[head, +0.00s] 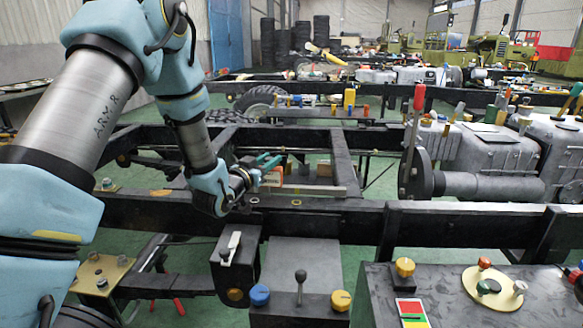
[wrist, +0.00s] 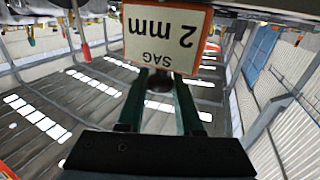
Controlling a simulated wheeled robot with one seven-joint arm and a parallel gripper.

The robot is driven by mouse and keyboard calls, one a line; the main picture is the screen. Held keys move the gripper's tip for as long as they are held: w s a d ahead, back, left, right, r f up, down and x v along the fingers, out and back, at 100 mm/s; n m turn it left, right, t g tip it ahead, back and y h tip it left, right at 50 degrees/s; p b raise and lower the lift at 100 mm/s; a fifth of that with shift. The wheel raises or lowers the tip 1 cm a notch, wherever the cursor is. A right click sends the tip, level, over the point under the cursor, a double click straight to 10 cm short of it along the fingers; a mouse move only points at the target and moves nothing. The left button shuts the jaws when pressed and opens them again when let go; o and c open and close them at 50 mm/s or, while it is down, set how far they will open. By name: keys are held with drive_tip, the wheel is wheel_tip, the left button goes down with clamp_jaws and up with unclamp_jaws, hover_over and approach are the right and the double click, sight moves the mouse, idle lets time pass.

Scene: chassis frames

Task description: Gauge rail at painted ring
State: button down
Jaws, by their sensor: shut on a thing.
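My gripper (head: 268,164) is over the near black chassis rail (head: 335,212), left of the picture's middle in the head view. In the wrist view its green fingers (wrist: 165,78) are shut on a block-shaped gauge (wrist: 165,38). The gauge has a white face with an orange edge and reads "SAG 2 mm", upside down in that view. In the head view only a small orange and white part of the gauge (head: 273,177) shows. A small yellow ring (head: 296,203) is on the rail's top, right of my gripper. Whether the gauge touches the rail cannot be told.
A lever box with blue and yellow knobs (head: 300,308) stands before the rail. A dark bench (head: 465,305) with knobs and a round plate is at the front right. A red-handled lever (head: 417,115) rises at the right.

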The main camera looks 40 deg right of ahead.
drive_tip(key=w+a, duration=0.2)
drive_tip(key=a, duration=0.1)
drive_tip(key=shift+w+a+b, duration=0.1)
drive_tip(key=shift+w+b, duration=0.2)
drive_tip(key=shift+b, duration=0.05)
drive_tip(key=c, duration=0.6)
unclamp_jaws()
drive_tip(key=b+v, duration=0.1)
drive_tip(key=v, duration=0.9)
drive_tip(key=shift+s+a, duration=0.2)
drive_tip(key=shift+a, duration=0.15)
